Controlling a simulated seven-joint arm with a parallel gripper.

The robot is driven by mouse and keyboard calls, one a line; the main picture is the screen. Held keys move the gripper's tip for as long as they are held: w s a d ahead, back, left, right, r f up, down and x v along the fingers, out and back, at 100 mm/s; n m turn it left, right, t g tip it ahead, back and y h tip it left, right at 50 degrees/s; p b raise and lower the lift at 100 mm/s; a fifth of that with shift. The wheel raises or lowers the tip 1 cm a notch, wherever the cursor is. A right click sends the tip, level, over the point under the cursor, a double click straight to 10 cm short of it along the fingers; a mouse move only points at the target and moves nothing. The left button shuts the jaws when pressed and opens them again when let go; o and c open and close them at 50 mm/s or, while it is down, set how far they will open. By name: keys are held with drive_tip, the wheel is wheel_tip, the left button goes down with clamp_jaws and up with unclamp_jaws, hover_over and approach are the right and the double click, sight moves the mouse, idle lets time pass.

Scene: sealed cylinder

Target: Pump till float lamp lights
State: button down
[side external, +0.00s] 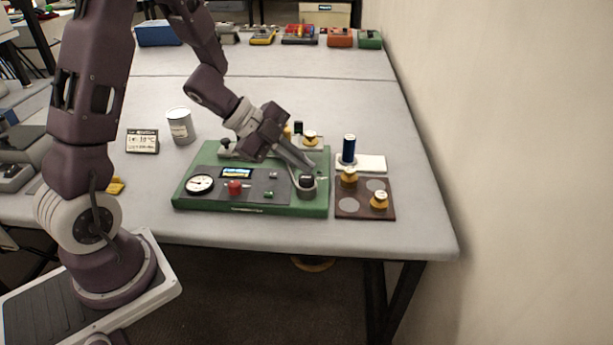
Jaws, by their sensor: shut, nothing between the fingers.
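A green board (190,203) with a dark panel lies on the table. A black-topped cylinder fitting (307,182), perhaps the pump, stands at its right front. My gripper (311,169) is shut and empty, reaching down from the upper left with its tips just above or at this fitting; I cannot tell if they touch. The panel bears a white dial gauge (200,183), a red knob (235,187), a small lit display (237,173) and small green parts (269,195). I cannot tell which part is the float lamp or whether it is lit. My gripper hides part of the board's back.
A brown plate (349,208) with brass weights (379,200) and a blue cylinder (349,148) on a white base stand at right. A grey can (181,126) and small display card (142,141) stand behind left. The table's front edge is close.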

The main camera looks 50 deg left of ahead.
drive_tip(key=shift+r, duration=0.3)
drive_tip(key=shift+r, duration=2.45)
drive_tip(key=shift+r, duration=0.1)
wheel_tip(320, 180, up, 14)
hover_over(302, 177)
drive_tip(key=w+a, duration=0.4)
drive_tip(key=w, duration=0.2)
idle(1.2)
